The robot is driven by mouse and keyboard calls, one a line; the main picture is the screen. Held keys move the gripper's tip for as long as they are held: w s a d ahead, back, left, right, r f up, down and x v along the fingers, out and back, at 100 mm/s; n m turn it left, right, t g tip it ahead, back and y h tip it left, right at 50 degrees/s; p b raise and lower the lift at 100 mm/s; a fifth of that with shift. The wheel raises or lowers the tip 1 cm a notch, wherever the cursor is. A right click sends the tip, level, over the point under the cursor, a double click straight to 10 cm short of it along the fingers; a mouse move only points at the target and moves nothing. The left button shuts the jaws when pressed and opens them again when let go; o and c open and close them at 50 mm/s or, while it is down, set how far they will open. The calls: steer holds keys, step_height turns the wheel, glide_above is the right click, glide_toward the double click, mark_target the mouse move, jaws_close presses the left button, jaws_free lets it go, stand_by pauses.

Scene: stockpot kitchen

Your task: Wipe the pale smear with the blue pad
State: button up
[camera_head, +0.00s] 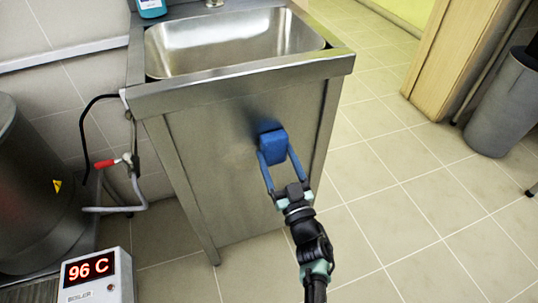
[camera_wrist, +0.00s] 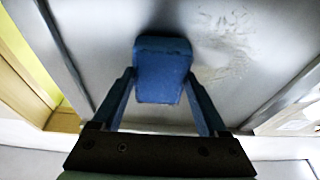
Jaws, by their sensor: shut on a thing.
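My gripper (camera_head: 281,169) is shut on the blue pad (camera_head: 272,145) and holds it at the steel side panel (camera_head: 205,165) of the sink unit. In the wrist view the pad (camera_wrist: 162,69) sits between the two blue fingers of my gripper (camera_wrist: 162,92). The pale smear (camera_wrist: 232,45) shows on the panel in the wrist view, to the right of the pad, as faint whitish swirls. The pad appears apart from most of the smear. I cannot tell whether the pad touches the panel. The smear is not clear in the head view.
The steel sink basin (camera_head: 235,42) is above the panel. A large steel pot (camera_head: 35,190) and a red-handled tap (camera_head: 108,163) are at left, with a 96 C display box (camera_head: 95,275) below. A grey bin (camera_head: 500,105) stands at right. The tiled floor right of the sink is clear.

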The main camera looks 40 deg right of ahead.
steer(key=shift+d+r, duration=0.2)
steer(key=shift+d, duration=0.2)
steer(key=shift+s, duration=0.1)
steer(key=shift+s+p, duration=0.25)
steer(key=shift+p, duration=0.1)
steer(key=shift+a+r+p+v, duration=0.15)
steer(key=shift+p+v, duration=0.3)
steer(key=shift+v, duration=0.45)
steer(key=shift+r+p+v, duration=0.25)
steer(key=shift+p+v, duration=0.15)
steer(key=shift+v, duration=0.45)
steer(key=shift+a+r+p+v, duration=0.15)
steer(key=shift+p+v, duration=0.3)
steer(key=shift+v, duration=0.45)
steer(key=shift+s, duration=0.1)
steer(key=s, duration=0.1)
steer(key=s+p, duration=0.1)
steer(key=s, duration=0.1)
steer(key=shift+a, duration=0.35)
steer(key=shift+w, duration=0.1)
